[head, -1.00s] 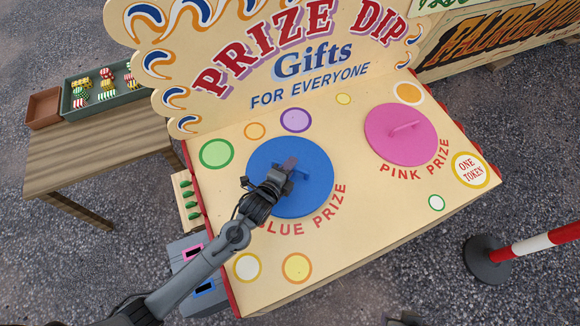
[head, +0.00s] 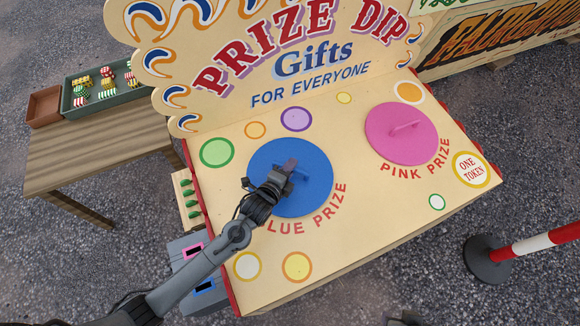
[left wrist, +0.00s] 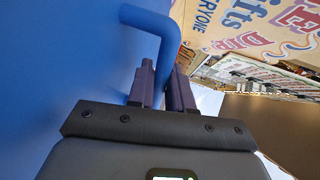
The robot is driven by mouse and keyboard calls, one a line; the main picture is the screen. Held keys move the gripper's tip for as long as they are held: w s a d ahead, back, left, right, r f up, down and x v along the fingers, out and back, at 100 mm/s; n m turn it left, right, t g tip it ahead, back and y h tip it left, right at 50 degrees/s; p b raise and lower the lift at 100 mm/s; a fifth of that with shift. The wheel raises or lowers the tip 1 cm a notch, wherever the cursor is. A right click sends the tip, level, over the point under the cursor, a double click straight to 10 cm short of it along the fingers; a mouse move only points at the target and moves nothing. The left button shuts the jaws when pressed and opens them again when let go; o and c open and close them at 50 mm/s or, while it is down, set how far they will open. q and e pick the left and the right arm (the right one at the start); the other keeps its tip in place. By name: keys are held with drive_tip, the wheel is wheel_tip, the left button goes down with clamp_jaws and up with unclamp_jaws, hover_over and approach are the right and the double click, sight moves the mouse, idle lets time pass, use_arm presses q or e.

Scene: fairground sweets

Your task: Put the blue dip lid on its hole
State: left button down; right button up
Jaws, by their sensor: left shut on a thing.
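The blue dip lid (head: 308,164) is a round blue disc with a bar handle, at the "BLUE PRIZE" lettering on the cream counter. My left gripper (head: 284,170) is at its handle, and in the left wrist view the fingers (left wrist: 160,85) are shut around the blue handle (left wrist: 155,22). The lid's face fills the left of that view. The hole is not visible; the lid covers that part of the counter. I cannot tell whether the lid rests flat or is slightly raised.
The pink lid (head: 400,134) lies on the right of the cream counter (head: 350,230). The upright "PRIZE DIP" sign (head: 290,60) stands behind. A wooden table (head: 95,140) with a green tray of sweets is at left. A red-and-white post stands at right.

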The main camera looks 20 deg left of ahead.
use_arm(q)
drive_tip(key=shift+r, duration=0.1)
idle(0.7)
drive_tip(key=shift+f, duration=0.65)
idle(0.3)
drive_tip(key=c, duration=1)
unclamp_jaws()
drive_tip(key=shift+w+a, duration=0.1)
drive_tip(key=shift+o, duration=0.3)
drive_tip(key=shift+f, duration=0.15)
